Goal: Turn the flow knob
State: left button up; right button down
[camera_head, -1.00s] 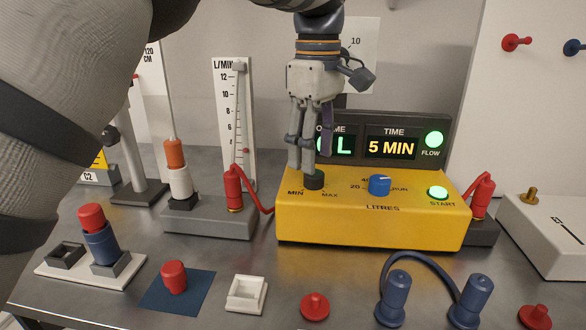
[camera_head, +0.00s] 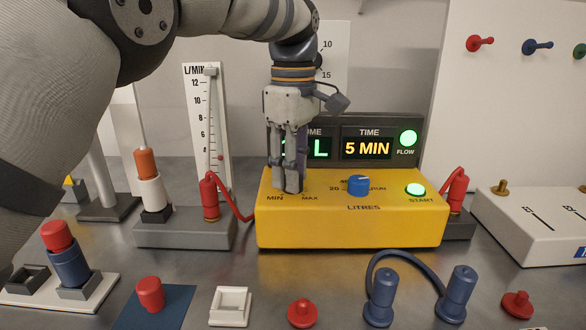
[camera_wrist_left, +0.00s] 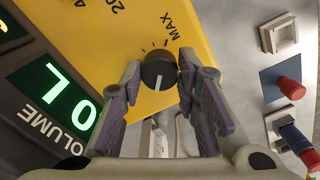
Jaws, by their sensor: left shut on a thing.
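The black flow knob (camera_wrist_left: 159,70) with a white pointer line sits on the yellow control box (camera_head: 350,228), by the MIN and MAX marks. In the left wrist view the knob lies between the purple-grey finger pads of my left gripper (camera_wrist_left: 157,78), and its pointer line faces the gripper. In the head view my left gripper (camera_head: 289,187) comes down from above onto the knob, its fingers hiding most of it. It is shut on the knob. The flow meter (camera_head: 208,125) stands behind to the left, with a small red marker low on its scale. My right gripper is not in view.
A blue knob (camera_head: 358,186) and a lit green START button (camera_head: 415,190) share the box top. The lit display (camera_head: 345,148) stands close behind my gripper. A red hose (camera_head: 235,208) runs at the box's left.

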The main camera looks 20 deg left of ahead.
pick_arm(q)
jog(key=m, duration=0.5)
jog(key=shift+m+p, duration=0.3)
jog(key=m, duration=0.5)
jog(key=shift+a+f, duration=0.1)
jog(key=shift+f, duration=0.05)
jog(key=m, duration=0.5)
jog(key=shift+m, duration=0.4)
jog(key=m, duration=0.5)
jog(key=shift+m, duration=0.3)
jog(key=o, duration=1.2)
